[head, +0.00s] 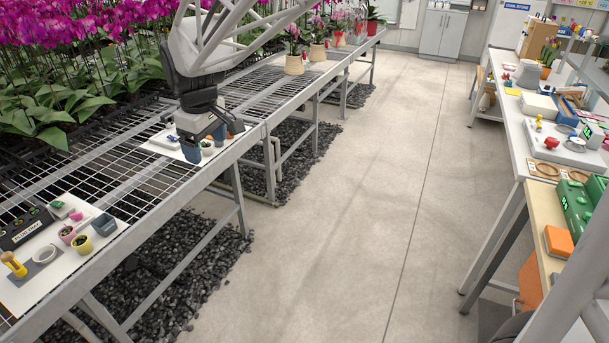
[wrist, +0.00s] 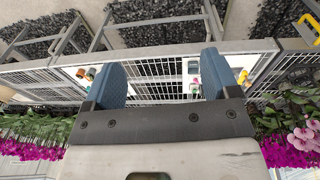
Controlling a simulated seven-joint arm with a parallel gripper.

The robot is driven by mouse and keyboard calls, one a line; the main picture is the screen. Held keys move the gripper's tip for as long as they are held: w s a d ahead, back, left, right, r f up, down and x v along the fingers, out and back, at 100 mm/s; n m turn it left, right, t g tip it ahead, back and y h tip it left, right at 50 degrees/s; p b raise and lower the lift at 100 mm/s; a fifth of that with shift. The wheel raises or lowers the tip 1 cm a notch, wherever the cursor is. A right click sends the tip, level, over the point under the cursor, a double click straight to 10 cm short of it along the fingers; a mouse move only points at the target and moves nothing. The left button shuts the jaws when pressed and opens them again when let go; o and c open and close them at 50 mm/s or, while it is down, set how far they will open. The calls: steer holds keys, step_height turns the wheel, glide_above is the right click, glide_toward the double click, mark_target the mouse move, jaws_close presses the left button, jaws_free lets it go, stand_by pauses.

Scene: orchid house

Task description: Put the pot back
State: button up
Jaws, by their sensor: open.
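My gripper (head: 205,145) is open, low over the bench beside a white board (head: 160,143). A small terracotta-coloured pot (head: 207,146) shows by its blue fingers, which partly hide what stands there. I cannot tell whether they touch it. In the wrist view my gripper (wrist: 162,66) has its fingers wide apart, with bare wire mesh between them. On a nearer white board (head: 40,285) stand a pink pot (head: 67,235) and a yellow-green pot (head: 82,245), side by side. The frames do not show which pot is meant.
The nearer board also holds a grey square dish (head: 104,224), a black tray (head: 28,228), a ring on a grey mat (head: 45,254) and a yellow-handled tool (head: 13,263). Orchids (head: 60,90) crowd the bench's far side. Mesh between the boards (head: 130,180) is clear.

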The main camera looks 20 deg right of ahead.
steer(key=s+d+f+m, duration=0.1)
steer(key=s+d+m, duration=0.2)
steer(key=s, duration=0.6)
steer(key=s+d+f+m, duration=0.1)
steer(key=s+d+m, duration=0.2)
steer(key=s+d, duration=0.5)
steer(key=s+d+f+m+t, duration=0.1)
steer(key=s+d, duration=0.5)
steer(key=s, duration=0.6)
steer(key=shift+s+f+m, duration=0.2)
steer(key=shift+f+m, duration=0.25)
steer(key=shift+m, duration=0.85)
steer(key=shift+h, duration=0.3)
